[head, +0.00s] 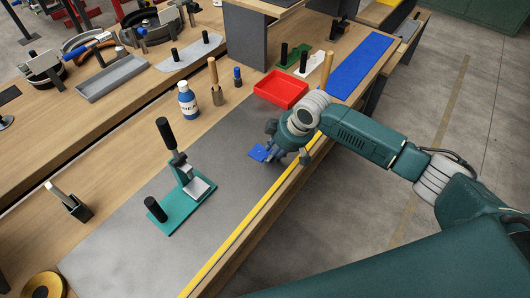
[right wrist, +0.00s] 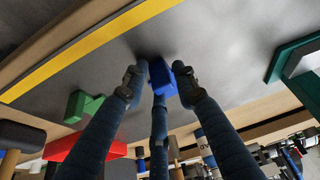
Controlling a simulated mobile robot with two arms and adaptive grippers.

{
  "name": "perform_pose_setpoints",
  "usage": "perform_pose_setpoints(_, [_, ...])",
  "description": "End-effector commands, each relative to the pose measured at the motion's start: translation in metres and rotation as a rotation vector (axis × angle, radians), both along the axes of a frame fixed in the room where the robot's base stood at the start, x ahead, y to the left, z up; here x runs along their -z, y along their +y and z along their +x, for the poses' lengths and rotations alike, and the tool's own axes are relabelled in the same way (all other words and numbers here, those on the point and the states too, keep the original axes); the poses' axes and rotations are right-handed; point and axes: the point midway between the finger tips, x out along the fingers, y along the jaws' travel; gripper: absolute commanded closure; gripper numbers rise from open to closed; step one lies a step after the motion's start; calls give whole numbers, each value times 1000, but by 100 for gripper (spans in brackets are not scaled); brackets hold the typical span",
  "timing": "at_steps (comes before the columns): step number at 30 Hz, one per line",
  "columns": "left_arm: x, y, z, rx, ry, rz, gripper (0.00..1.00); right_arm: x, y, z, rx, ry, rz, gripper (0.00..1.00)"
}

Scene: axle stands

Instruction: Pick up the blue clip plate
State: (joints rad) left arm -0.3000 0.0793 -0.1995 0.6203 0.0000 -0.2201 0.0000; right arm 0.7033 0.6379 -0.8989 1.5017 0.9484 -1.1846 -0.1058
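The blue clip plate (head: 258,152) is at the right part of the grey mat, near the yellow strip. My right gripper (head: 273,142) is right beside it, low over the mat. In the right wrist view the blue plate (right wrist: 180,80) is between the tips of my three dark fingers (right wrist: 162,88), very close to the middle and right ones. The fingers partly cover it, and I cannot tell whether they grip it or whether it rests on the mat. My left gripper is not in view.
A red tray (head: 281,89) stands just behind my right gripper. A teal press-like fixture (head: 184,195) with black handles stands on the mat to the left. A white and blue bottle (head: 188,102) stands near the mat's back edge. Bare mat lies between fixture and plate.

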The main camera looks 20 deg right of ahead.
Motion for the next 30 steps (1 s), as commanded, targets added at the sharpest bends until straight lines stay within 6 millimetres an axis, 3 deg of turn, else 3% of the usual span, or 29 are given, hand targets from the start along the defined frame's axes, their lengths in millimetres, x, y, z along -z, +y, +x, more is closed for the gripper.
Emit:
perform_pose_setpoints(4, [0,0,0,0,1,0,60,0,0,0,0,0,0,74])
perform_pose_setpoints(8, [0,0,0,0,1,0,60,0,0,0,1,0,0,100])
perform_pose_setpoints(22, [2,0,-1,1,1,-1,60,-7,0,1,1,0,1,100])
perform_pose_setpoints(26, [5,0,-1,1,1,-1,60,-23,0,2,2,-4,2,100])
perform_pose_setpoints(30, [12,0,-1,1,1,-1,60,-52,0,2,0,-7,2,100])
